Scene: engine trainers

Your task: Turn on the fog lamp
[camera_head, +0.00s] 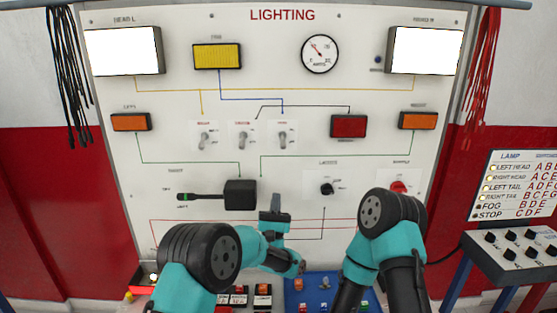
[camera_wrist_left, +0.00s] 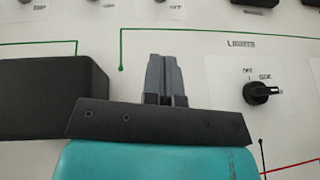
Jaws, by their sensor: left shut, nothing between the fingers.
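The fog lamp (camera_head: 217,56) is a yellow rectangle in a black frame, upper left on the white lighting board (camera_head: 290,230); I see no clear glow. A blue line runs from it towards the right-hand toggle switch (camera_head: 282,137) of a row of three. The other toggles are the middle one (camera_head: 243,137) and the left one (camera_head: 203,138); their labels are too small to read. My left gripper (camera_head: 276,203) is shut and empty, below the toggles; its fingers also show in the left wrist view (camera_wrist_left: 166,75). My right gripper is out of view.
Both head lamps (camera_head: 124,51) (camera_head: 427,50) are white and bright. A black box with a lever (camera_head: 239,194) is left of my left gripper; a black lights knob (camera_head: 326,188) is right of it. A red knob (camera_head: 398,187) and a lamp chart (camera_head: 520,186) are farther right.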

